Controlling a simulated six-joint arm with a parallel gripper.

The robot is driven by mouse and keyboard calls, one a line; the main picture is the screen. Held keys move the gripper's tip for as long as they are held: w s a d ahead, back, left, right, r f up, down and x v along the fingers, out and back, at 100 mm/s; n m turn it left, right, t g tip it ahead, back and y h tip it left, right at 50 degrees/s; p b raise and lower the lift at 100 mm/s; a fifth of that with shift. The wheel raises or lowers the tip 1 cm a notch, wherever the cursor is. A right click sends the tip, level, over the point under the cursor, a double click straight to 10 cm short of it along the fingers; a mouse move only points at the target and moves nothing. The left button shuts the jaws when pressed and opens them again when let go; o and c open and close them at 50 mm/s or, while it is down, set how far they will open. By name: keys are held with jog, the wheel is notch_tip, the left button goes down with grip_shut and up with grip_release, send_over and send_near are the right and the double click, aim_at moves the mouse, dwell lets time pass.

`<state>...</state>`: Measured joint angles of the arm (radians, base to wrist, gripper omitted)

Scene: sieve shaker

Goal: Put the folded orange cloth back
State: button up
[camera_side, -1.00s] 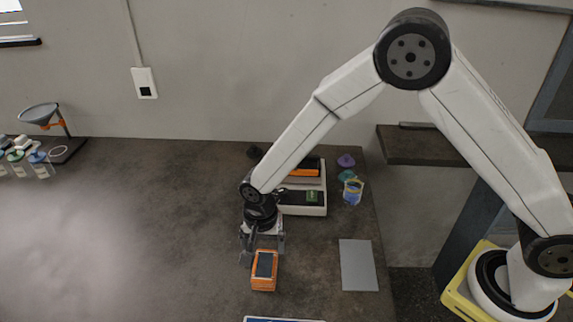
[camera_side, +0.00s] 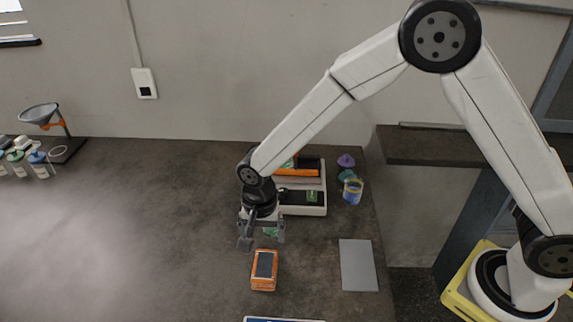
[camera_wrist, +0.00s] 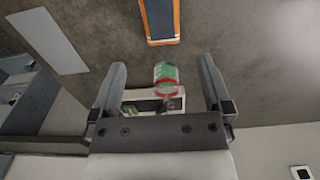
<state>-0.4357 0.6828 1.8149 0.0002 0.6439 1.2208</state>
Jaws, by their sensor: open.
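An orange block with a dark top panel (camera_side: 264,270) lies on the bench below my gripper in the side view. It is also at the top of the wrist view (camera_wrist: 160,18), partly cut off. I cannot tell whether it is the folded orange cloth; no plainly cloth-like thing shows. Another orange piece (camera_side: 306,173) is on the white-and-black device (camera_side: 303,208) behind my arm, which partly hides it. My gripper (camera_side: 261,240) is open, above and behind the orange block and apart from it. In the wrist view the fingers (camera_wrist: 162,82) are spread with nothing gripped.
A green, red-rimmed container (camera_wrist: 166,80) shows beyond the fingers. A blue-and-yellow cup (camera_side: 353,191) and a purple item (camera_side: 346,161) stand right of the device. A flat grey sheet (camera_side: 358,265) lies at right.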

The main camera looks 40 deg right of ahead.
jog(key=s+d+r+n+t, duration=0.1)
jog(key=s+d+r+n, duration=0.3)
jog(key=d, duration=0.5)
jog(key=s+d+r+n+t, duration=0.1)
jog(key=s+d+r+n, duration=0.3)
jog(key=s+d, duration=0.4)
jog(key=shift+s+d+n+t, duration=0.3)
jog(key=shift+s+d+n, duration=0.15)
jog(key=shift+d, duration=0.55)
